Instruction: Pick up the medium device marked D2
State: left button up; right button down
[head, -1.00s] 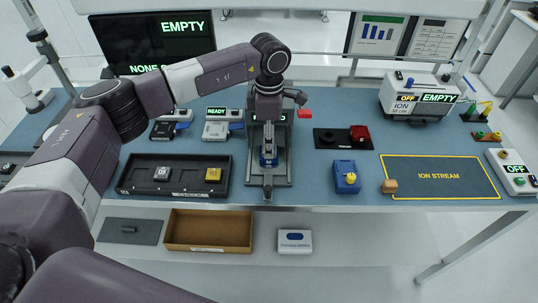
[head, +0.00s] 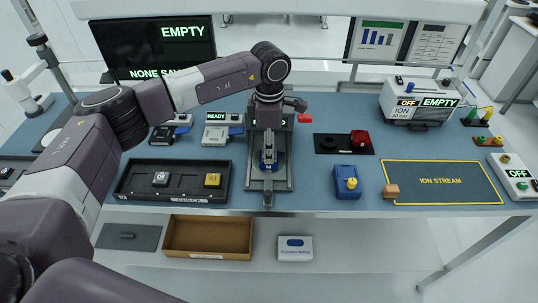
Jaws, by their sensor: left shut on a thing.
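My left gripper (head: 268,152) points down over the grey test handler (head: 282,184) in the middle of the bench. It is shut on a small device (head: 268,167) with blue at the fingers, low over the handler's bed. The mark on this device is too small to read, and I cannot tell whether it touches the bed. A black tray (head: 137,190) to the left holds a pale device (head: 161,179) and a gold device (head: 212,180). Their marks are not clearly legible. My right gripper is not in view.
A red lever (head: 297,104) sticks out beside my gripper. To the right are a blue box with a yellow knob (head: 346,182), a black plate with a red block (head: 360,138) and the ion stream mat (head: 440,180). A cardboard box (head: 208,238) sits on the lower shelf.

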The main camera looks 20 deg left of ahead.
pick_arm(q)
jog(key=shift+r+p, duration=1)
jog(key=shift+r, duration=1.35)
